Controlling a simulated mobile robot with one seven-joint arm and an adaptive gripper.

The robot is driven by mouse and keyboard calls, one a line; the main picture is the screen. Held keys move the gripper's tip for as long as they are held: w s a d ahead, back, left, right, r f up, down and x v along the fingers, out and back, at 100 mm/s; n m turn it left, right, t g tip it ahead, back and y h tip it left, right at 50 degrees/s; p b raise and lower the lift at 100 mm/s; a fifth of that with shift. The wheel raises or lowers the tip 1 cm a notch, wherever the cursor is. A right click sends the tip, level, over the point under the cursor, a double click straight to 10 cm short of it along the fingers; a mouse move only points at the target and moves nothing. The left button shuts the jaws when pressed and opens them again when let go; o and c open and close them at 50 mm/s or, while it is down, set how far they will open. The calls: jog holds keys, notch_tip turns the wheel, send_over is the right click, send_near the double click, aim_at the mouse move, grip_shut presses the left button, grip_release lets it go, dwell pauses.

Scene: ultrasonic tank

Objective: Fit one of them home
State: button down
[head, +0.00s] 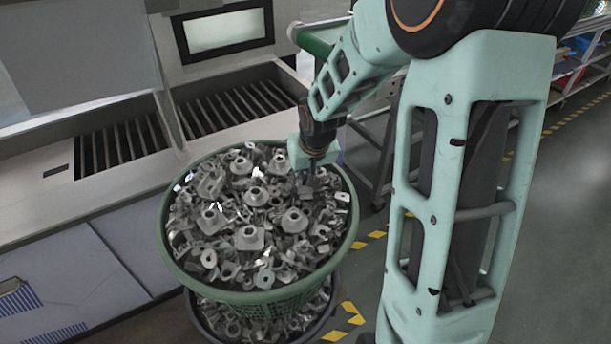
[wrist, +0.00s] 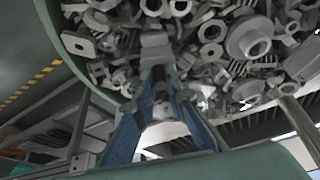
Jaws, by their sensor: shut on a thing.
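Many grey metal parts, flanged bosses, rings and small brackets, fill a green basket (head: 172,262). A larger square-flanged part (head: 249,238) lies on top of the heap. My gripper (head: 309,178) points down over the right back of the basket. It is shut on a grey metal part (wrist: 157,42), low against the heap; whether this part still touches others I cannot tell. In the wrist view my blue-sided fingers (wrist: 160,78) close in on it, and the basket rim (wrist: 75,68) curves behind. The fingers hide part of the held piece.
The ultrasonic tank bench has two slatted bays, left (head: 122,146) and right (head: 235,105), with a raised panel (head: 222,32) behind. A dark lower basket (head: 318,327) with more parts sits under the green one. Yellow-black floor tape (head: 368,240) and a shelf rack (head: 575,75) are right.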

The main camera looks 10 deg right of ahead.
jog(key=shift+s+f, duration=0.15)
jog(key=shift+f, duration=0.1)
jog(key=c, duration=1.9)
grip_release()
jog(key=shift+r, duration=0.35)
jog(key=v, duration=1.1)
jog(key=shift+r, duration=0.3)
jog(key=shift+d, duration=0.15)
